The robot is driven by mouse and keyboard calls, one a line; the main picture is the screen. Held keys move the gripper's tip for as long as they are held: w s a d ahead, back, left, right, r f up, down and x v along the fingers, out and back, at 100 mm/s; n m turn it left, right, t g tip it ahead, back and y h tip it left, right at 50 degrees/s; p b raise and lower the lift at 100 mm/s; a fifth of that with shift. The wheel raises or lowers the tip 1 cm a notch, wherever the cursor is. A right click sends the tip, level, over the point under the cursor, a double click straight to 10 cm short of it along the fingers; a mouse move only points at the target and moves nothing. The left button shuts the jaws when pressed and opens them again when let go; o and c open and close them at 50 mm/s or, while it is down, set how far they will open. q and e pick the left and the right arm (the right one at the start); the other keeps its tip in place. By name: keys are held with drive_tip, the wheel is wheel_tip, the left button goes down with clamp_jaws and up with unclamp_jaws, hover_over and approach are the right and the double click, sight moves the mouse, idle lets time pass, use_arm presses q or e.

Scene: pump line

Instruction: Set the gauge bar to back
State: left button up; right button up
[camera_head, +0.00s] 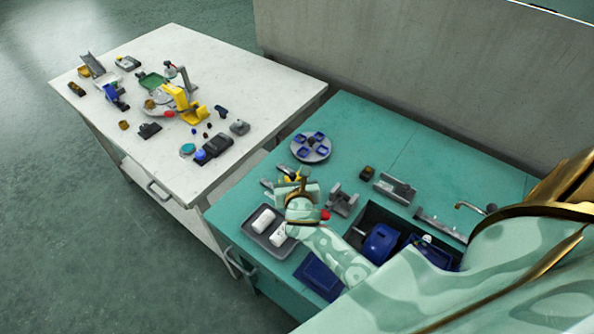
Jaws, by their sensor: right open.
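My right arm reaches in from the right over the green bench (420,150). My right gripper (290,180) is above the bench's left part, between the round grey plate and the grey tray. Its jaws are open, but the hand hides part of the fingertips and what lies under them. I cannot surely pick out the gauge bar. Small grey and yellow parts show just beside the fingertips, too small to name. A red knob (325,214) shows at the right side of the hand. My left gripper is not in view.
A round grey plate (325,152) with blue cups stands behind the gripper. A grey tray (256,236) with white pieces lies in front. Grey fixtures (345,200) and a sink recess with blue things lie right. A white table (215,55) with several parts stands left.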

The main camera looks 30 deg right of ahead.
drive_tip(key=p+v, duration=0.3)
drive_tip(key=v, duration=1.2)
drive_tip(key=shift+f, duration=0.1)
